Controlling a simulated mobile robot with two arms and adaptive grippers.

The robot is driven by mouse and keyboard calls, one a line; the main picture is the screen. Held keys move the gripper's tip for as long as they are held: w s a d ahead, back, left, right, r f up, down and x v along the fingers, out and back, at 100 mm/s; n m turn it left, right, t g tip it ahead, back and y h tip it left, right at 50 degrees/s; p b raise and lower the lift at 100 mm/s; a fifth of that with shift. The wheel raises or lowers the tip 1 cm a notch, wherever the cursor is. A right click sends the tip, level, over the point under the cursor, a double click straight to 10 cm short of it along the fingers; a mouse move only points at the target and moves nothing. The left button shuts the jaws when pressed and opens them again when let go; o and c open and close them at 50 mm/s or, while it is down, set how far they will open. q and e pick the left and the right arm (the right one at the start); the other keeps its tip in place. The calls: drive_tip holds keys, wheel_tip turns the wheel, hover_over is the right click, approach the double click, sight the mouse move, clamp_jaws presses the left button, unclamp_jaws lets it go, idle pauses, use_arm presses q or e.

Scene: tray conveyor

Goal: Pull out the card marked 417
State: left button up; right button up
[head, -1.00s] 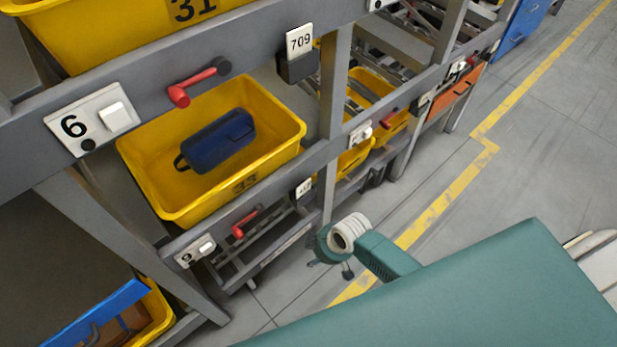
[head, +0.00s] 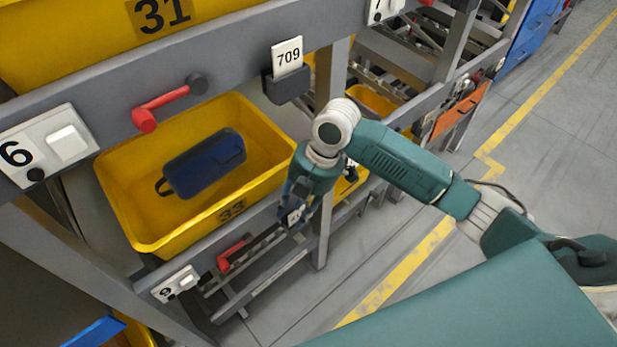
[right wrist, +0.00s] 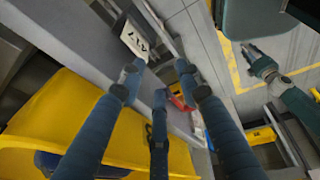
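The card marked 417 (right wrist: 135,39) shows in the right wrist view, white with dark digits and tilted in the picture, in a dark holder on the grey rack beam. In the head view its white face (head: 294,216) is partly covered by my right gripper (head: 296,208). My right gripper (right wrist: 159,78) has its blue-grey fingers spread, with nothing between them. The card lies just past the left fingertip; I cannot tell whether they touch. A teal arm with a small dark end (right wrist: 252,52), likely my left gripper, shows at the right of the right wrist view, too small to read.
A yellow bin (head: 130,205) holding a blue case (head: 205,165) sits beside the gripper. Card 709 (head: 288,56) stands in a holder above. Red handles (head: 160,106) (head: 233,252) stick out from the beams. Open floor lies to the right.

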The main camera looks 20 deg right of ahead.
drive_tip(key=w+d+r+n, duration=0.3)
drive_tip(key=d+r, duration=0.2)
drive_tip(key=r, duration=0.1)
drive_tip(key=shift+g, duration=0.3)
drive_tip(key=x, duration=1)
drive_tip(key=shift+w, duration=0.2)
use_arm(q)
drive_tip(key=shift+d+r, duration=0.15)
use_arm(e)
drive_tip(key=shift+a+f, duration=0.1)
drive_tip(key=shift+f, duration=0.45)
clamp_jaws()
use_arm(q)
drive_tip(key=shift+r+p, duration=0.2)
drive_tip(key=shift+p, duration=0.2)
use_arm(e)
drive_tip(key=shift+w+r, duration=0.1)
drive_tip(key=shift+r, duration=0.15)
